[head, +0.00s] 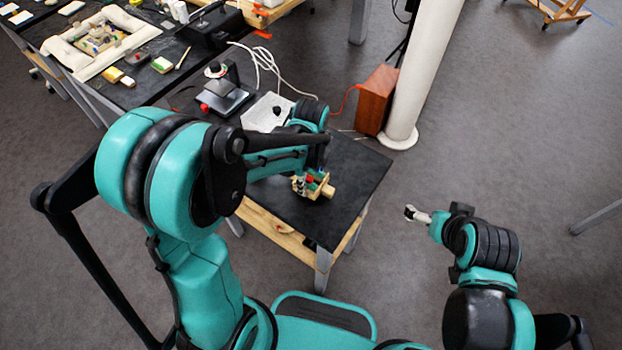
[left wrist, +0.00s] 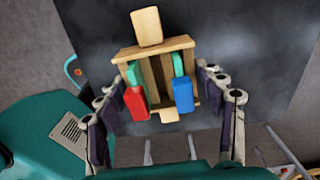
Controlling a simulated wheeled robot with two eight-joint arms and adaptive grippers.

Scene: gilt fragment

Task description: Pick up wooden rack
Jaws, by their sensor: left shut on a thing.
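The wooden rack (left wrist: 154,52) is a small pale wood frame with a wood block at its far end and red, blue and green pieces on it. In the left wrist view it lies between the two fingers of my left gripper (left wrist: 165,110), which is shut on it. In the head view the rack (head: 328,191) shows at the end of my left arm, over the small black-topped table (head: 345,212); whether it touches the top cannot be told. My left fingers are mostly hidden there. My right gripper (head: 409,212) is at the right, over the floor and away from the rack; its jaws are too small to read.
A device with a dark plate (head: 226,97) and a pale box (head: 267,113) stand at the table's back. A brown wooden box (head: 377,100) and a white column (head: 422,75) stand behind it. A cluttered black table fills the upper left.

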